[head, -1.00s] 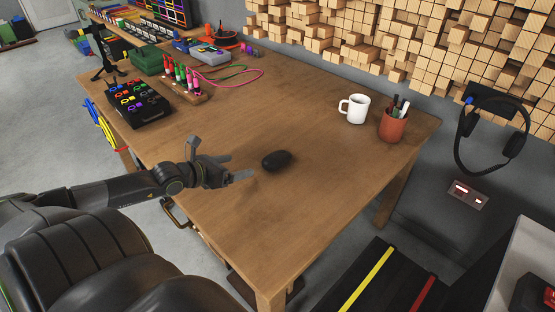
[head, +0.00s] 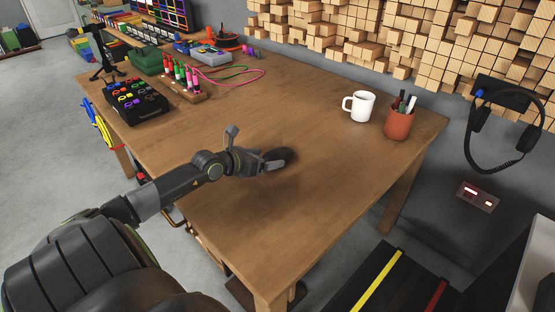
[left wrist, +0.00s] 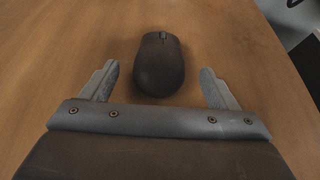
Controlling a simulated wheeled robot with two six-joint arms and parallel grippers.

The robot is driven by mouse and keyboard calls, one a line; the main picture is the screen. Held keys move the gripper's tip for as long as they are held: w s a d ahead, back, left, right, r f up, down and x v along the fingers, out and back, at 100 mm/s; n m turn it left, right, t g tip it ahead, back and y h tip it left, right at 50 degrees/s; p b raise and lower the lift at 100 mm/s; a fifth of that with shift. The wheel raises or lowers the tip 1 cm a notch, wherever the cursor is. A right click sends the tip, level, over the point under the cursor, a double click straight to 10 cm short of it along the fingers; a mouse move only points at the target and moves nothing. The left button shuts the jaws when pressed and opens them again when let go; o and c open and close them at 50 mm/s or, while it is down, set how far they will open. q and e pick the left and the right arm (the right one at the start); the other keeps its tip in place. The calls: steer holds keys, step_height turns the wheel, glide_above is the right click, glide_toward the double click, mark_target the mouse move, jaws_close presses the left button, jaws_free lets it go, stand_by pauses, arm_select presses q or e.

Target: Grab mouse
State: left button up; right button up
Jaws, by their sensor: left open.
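A black computer mouse (head: 281,156) lies on the wooden table (head: 330,180). In the head view it is partly hidden by my left gripper (head: 272,163), which comes in from the left at table height. In the left wrist view the mouse (left wrist: 160,65) lies ahead of the palm, with its near end between the two fingertips (left wrist: 159,77). The fingers are spread wide, with a gap on each side of the mouse. My right gripper is not in view.
A white mug (head: 359,106) and a red-brown pen cup (head: 399,122) stand at the table's right back. A black button box (head: 136,102) and a rack of markers (head: 186,81) are at the left back. The table around the mouse is clear.

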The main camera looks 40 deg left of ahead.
arm_select(q)
steer(key=shift+x, duration=1.1)
steer(key=c, duration=1.1)
